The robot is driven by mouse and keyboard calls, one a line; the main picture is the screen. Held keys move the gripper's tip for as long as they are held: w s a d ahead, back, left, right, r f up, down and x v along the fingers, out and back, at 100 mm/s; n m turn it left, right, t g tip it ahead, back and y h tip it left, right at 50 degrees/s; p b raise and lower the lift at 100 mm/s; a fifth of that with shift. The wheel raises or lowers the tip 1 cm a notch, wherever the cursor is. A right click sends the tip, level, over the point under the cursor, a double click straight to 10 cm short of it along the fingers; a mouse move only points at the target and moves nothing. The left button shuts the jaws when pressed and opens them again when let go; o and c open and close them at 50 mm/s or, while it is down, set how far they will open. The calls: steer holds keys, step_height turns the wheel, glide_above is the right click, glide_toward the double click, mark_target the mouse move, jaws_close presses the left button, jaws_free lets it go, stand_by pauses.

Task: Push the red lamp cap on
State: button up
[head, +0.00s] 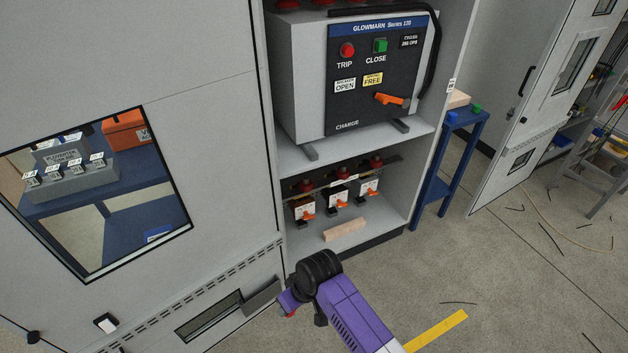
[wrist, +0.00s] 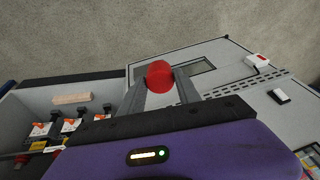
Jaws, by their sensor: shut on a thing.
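The red lamp cap (wrist: 160,75) is a round, translucent red piece between the two grey fingers of my gripper (wrist: 161,86) in the wrist view. The fingers are shut on its sides. In the head view my gripper (head: 287,303) hangs low in front of the cabinet, near the lower edge of the door, with a bit of the red cap (head: 291,313) showing. A small white fitting with a red mark (wrist: 258,60) is on the grey panel at the right of the wrist view, apart from the cap. I cannot tell whether it is a lamp.
The grey cabinet door (head: 190,120) stands at left, with a window, slot and white rocker (head: 105,323). The open bay holds a breaker unit (head: 360,80), several small switches and a wooden block (head: 345,229). A blue stand (head: 440,165) is at right. The floor in front is mostly clear.

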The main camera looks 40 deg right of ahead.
steer(key=w+d+r+m+t+p, duration=0.1)
steer(key=w+d+r, duration=0.4)
steer(key=w+r, duration=0.6)
steer(key=w+d+r+m+t+p, duration=0.15)
steer(key=w+d+r, duration=0.4)
steer(key=r, duration=0.95)
steer(key=w+d+r+m+t+h, duration=0.1)
steer(key=w+d+r+m+t, duration=0.2)
steer(key=r, duration=1.2)
steer(key=w+d+r+m, duration=0.1)
steer(key=w+d+r, duration=0.25)
steer(key=r, duration=1.05)
steer(key=s+d+r+m+t+h+p, duration=0.1)
steer(key=s+d+r+m, duration=0.1)
steer(key=r, duration=1.1)
steer(key=s+d+r+m+t+h+p, duration=0.1)
steer(key=s+r+t+h, duration=0.1)
steer(key=r, duration=1.1)
steer(key=s+r+m+t+h, duration=0.1)
steer(key=s+r+t+h, duration=0.1)
steer(key=s+r, duration=0.5)
steer(key=s+r+m+t+h, duration=0.2)
steer(key=s+r, duration=0.6)
steer(key=r, duration=0.7)
steer(key=shift+a+r+t+h, duration=0.2)
steer(key=shift+t+h, duration=0.1)
steer(key=shift+t, duration=0.35)
steer(key=shift+s+m+t, duration=0.1)
steer(key=shift+m+t, duration=0.15)
steer(key=shift+t, duration=0.05)
